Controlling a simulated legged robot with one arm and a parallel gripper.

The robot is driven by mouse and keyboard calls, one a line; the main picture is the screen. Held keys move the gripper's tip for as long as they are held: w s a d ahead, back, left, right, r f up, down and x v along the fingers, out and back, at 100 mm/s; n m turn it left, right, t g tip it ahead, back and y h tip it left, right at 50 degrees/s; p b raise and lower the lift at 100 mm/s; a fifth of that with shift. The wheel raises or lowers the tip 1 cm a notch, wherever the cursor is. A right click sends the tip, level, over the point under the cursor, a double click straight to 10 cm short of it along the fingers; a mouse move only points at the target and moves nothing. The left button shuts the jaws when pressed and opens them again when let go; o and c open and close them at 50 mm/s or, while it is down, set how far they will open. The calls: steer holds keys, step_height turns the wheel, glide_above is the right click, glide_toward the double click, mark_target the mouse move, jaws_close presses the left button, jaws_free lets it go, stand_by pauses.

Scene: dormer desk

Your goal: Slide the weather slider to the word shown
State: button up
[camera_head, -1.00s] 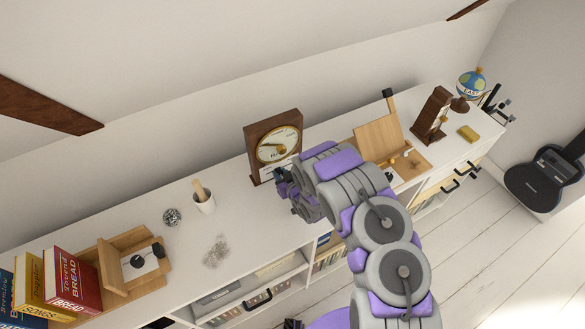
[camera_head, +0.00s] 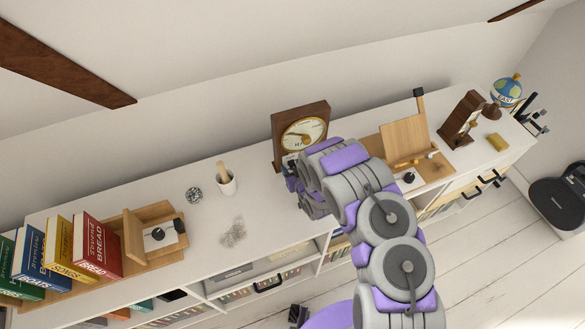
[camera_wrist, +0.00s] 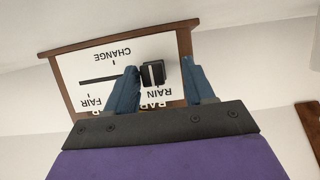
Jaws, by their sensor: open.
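The brown-framed barometer (camera_head: 302,130) with a round cream dial stands on the white shelf top against the wall. Its lower white slider panel (camera_wrist: 112,68) fills the wrist view upside down, with the words FAIR, CHANGE and RAIN around a dark slot. The black slider knob (camera_wrist: 152,74) with a white line sits at the RAIN end. My gripper (camera_wrist: 160,70) is open, with one blue finger on each side of the knob; contact cannot be told. In the head view my gripper (camera_head: 292,180) is at the barometer's base, and my arm hides the panel. The dial's word is only partly legible.
A white cup (camera_head: 226,182), a wire ball (camera_head: 194,195) and a pile of clips (camera_head: 233,232) lie to the left. Books and a wooden box (camera_head: 125,240) stand farther left. A wooden stand (camera_head: 404,143) and a dark wooden clock (camera_head: 460,120) are to the right.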

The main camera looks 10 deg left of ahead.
steer(key=shift+s+d+r, duration=0.15)
steer(key=shift+s+d, duration=0.2)
steer(key=shift+d, duration=0.05)
steer(key=p+v, duration=0.5)
steer(key=v, duration=1.1)
steer(key=shift+s, duration=0.15)
